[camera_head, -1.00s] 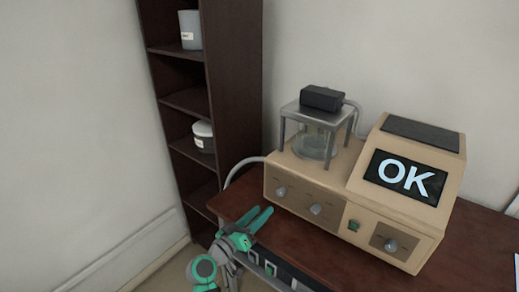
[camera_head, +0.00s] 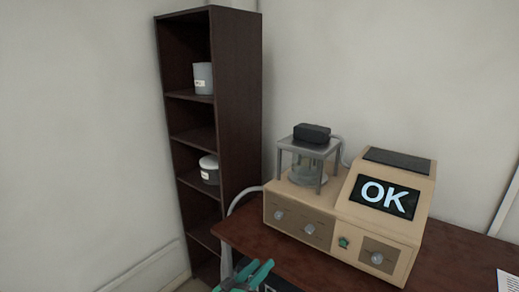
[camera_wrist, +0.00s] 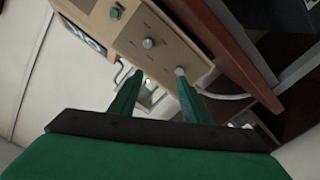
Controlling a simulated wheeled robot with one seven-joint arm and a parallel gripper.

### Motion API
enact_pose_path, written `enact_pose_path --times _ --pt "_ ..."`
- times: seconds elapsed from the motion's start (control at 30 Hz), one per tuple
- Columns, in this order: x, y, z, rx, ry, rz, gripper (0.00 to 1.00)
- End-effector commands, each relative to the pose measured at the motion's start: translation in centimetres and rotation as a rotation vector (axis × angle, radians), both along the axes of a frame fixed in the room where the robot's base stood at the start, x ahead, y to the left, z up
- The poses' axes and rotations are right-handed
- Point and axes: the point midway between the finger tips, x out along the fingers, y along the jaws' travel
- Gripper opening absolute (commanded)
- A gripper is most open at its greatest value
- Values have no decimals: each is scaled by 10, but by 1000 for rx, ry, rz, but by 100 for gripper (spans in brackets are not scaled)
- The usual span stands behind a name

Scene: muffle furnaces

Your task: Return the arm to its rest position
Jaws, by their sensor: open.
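My gripper (camera_head: 256,268) is at the bottom of the head view, by the front edge of the table. Its two teal fingers are apart with nothing between them. In the wrist view the open fingers (camera_wrist: 157,88) point toward the beige machine (camera_wrist: 165,35), apart from it as far as I can tell. In the head view the machine (camera_head: 318,225) stands on the table, with a screen (camera_head: 384,195) reading "OK". Most of my arm is out of the head view.
The dark table (camera_head: 440,262) has bare top to the right of the machine. A dark shelf (camera_head: 240,110) stands behind at the left, holding a grey container (camera_head: 203,79) and a lidded pot (camera_head: 209,170). A glass vessel (camera_head: 305,165) sits under a metal stand (camera_head: 310,146).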

Motion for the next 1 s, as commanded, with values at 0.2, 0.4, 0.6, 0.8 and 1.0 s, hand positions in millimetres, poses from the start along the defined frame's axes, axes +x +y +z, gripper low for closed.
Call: enact_pose_path --times 0.2,0.4,0.6,0.8,1.0 --pt "-14 -2 -34 12 44 50 43" --pt "-32 -2 -67 29 88 108 43" --pt "-63 0 -112 62 142 189 43" --pt "-122 5 -168 127 206 311 43" --pt "-191 13 -205 206 243 424 43"
